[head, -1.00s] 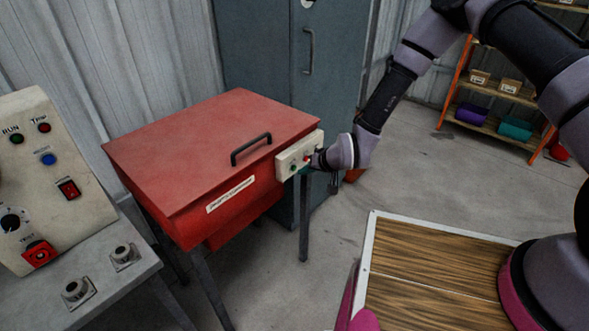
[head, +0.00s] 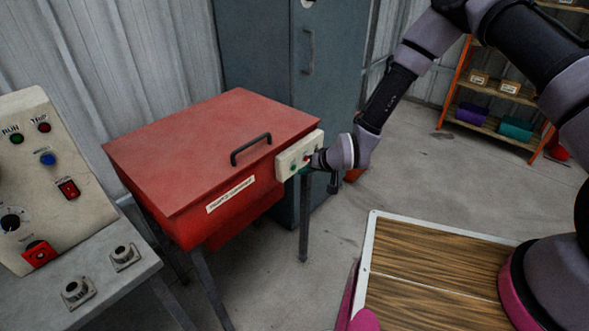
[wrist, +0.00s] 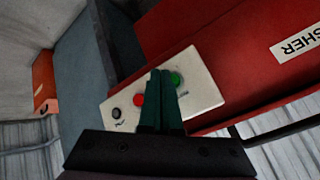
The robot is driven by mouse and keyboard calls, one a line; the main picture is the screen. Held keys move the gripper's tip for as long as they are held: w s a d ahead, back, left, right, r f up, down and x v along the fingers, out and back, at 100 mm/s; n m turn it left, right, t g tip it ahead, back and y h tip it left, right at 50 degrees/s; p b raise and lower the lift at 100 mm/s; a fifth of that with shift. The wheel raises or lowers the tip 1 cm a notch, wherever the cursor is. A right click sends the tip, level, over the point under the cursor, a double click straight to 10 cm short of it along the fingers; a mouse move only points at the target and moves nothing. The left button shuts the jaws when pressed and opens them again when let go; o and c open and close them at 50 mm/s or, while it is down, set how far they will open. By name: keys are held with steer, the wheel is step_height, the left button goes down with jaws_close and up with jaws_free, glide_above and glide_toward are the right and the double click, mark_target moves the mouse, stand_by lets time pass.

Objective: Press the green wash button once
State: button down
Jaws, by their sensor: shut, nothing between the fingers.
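The red parts washer (head: 215,160) stands at the middle left with its lid down. A cream button panel (head: 285,163) is on its front right; it also shows in the wrist view (wrist: 200,84). In the wrist view the panel has a green button (wrist: 176,79), a red button (wrist: 138,99) and a black knob (wrist: 115,113). My gripper (wrist: 161,74) is shut and empty, its fingertips pointing at the panel between the green and red buttons, nearer the green. In the head view my gripper (head: 317,160) is beside the panel's right end. I cannot tell whether it touches.
A control console (head: 45,180) stands at the left on a grey bench (head: 110,290). A grey cabinet (head: 285,70) is behind the washer. A wood-topped surface with a white rim (head: 366,270) is at the front right. Open floor (head: 420,170) lies right of the washer.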

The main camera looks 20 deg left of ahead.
steer(key=shift+w+a, duration=0.2)
steer(key=shift+a, duration=0.2)
steer(key=shift+w+a, duration=0.15)
steer(key=shift+a, duration=0.2)
stand_by(1.0)
steer(key=shift+d, duration=0.1)
steer(key=shift+s+d, duration=0.3)
steer(key=shift+d, duration=0.35)
steer(key=shift+s+d, duration=0.3)
steer(key=shift+d, duration=0.5)
steer(key=shift+s+d, duration=0.35)
steer(key=shift+d, duration=0.4)
steer(key=shift+s+d, duration=0.3)
steer(key=shift+d, duration=0.5)
